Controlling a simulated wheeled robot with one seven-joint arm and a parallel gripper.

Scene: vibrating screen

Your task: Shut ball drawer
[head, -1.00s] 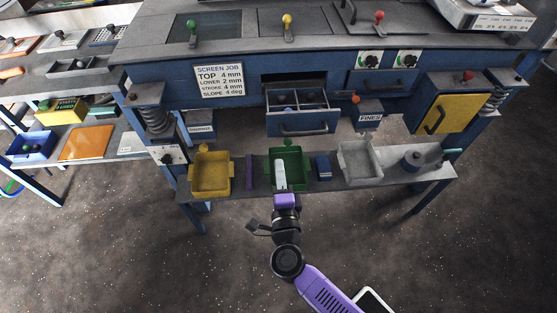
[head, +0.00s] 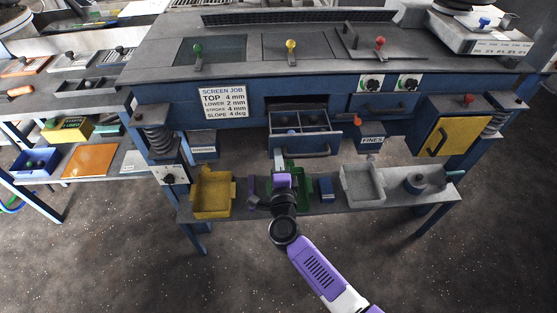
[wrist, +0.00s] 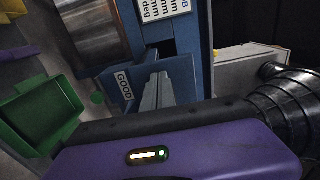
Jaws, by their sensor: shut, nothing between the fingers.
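The ball drawer (head: 303,143) is a blue drawer standing open from the front of the machine. Its divided inside (head: 312,122) shows a few small dark balls and a bar handle on its front. My gripper (head: 279,160) is shut and empty, pointing up at the lower left part of the drawer front. I cannot tell whether its fingertips touch the front. In the wrist view my purple wrist fills the bottom, and the drawer cannot be made out clearly.
Below the drawer, the shelf holds a yellow bin (head: 212,193), a green bin (head: 301,198) partly behind my wrist, a blue block (head: 326,189) and a grey bin (head: 361,184). A FINES chute (head: 371,140) is right of the drawer. A yellow door (head: 459,137) stands further right.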

